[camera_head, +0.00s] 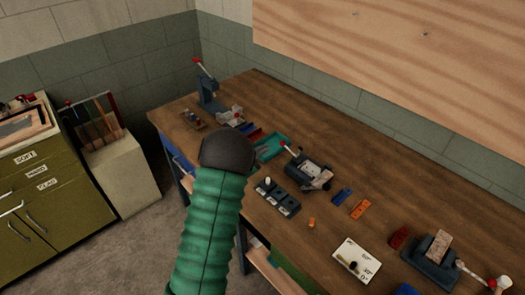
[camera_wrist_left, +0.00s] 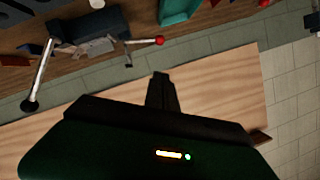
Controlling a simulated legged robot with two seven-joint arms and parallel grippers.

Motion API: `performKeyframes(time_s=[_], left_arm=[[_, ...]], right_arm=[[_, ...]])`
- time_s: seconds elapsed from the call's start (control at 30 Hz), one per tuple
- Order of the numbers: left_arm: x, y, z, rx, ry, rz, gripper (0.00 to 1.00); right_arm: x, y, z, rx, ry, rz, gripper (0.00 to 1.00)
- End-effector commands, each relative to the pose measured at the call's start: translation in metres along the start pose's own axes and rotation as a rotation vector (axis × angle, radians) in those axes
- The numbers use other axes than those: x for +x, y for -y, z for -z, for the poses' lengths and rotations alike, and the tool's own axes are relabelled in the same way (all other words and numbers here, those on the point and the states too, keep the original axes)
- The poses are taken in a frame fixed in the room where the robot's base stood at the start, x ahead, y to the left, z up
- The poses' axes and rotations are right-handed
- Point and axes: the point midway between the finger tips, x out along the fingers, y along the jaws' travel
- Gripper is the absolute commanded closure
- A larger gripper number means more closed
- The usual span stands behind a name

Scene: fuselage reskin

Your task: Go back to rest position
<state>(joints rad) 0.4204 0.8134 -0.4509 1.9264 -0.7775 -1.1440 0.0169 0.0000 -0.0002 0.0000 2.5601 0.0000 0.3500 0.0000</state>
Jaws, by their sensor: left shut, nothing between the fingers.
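My left arm, in a ribbed green sleeve, rises from the bottom of the head view and ends in a dark rounded wrist (camera_head: 228,153) in front of the bench's left part. Its fingers are hidden behind the wrist there. In the left wrist view my left gripper (camera_wrist_left: 161,80) shows as dark fingers close together, shut and empty. They touch nothing that I can see. My right gripper is in neither view.
The wooden workbench (camera_head: 375,190) holds a lever press (camera_head: 208,92), a teal tray (camera_head: 271,146), a dark clamp fixture (camera_head: 308,172), a dark block (camera_head: 277,197) and a white card (camera_head: 357,260). Olive cabinets (camera_head: 45,190) stand left. Floor shows between them and the bench.

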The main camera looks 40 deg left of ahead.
Motion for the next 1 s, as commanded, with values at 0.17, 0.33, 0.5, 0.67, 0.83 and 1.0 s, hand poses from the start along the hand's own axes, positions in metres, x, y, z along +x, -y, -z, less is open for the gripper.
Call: performKeyframes(time_s=[0.17, 0.33, 0.5, 0.67, 0.83, 1.0], left_arm=[[0.002, -0.001, 0.000, 0.000, 0.001, -0.002, 1.00], [0.002, -0.001, 0.000, 0.000, 0.000, -0.001, 1.00], [0.003, -0.011, 0.016, -0.052, 0.066, 0.026, 1.00], [-0.027, -0.089, 0.048, -0.255, 0.349, 0.008, 1.00], [-0.120, -0.213, 0.061, -0.398, 0.696, -0.166, 1.00], [-0.206, -0.284, 0.062, -0.428, 0.922, -0.310, 1.00]], right_arm=[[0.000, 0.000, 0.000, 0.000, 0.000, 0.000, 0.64], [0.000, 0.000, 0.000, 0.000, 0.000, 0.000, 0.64], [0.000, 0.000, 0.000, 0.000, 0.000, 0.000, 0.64], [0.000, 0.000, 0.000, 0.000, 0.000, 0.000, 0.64], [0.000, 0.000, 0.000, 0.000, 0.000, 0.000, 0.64], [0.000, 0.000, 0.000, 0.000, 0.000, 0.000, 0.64]])
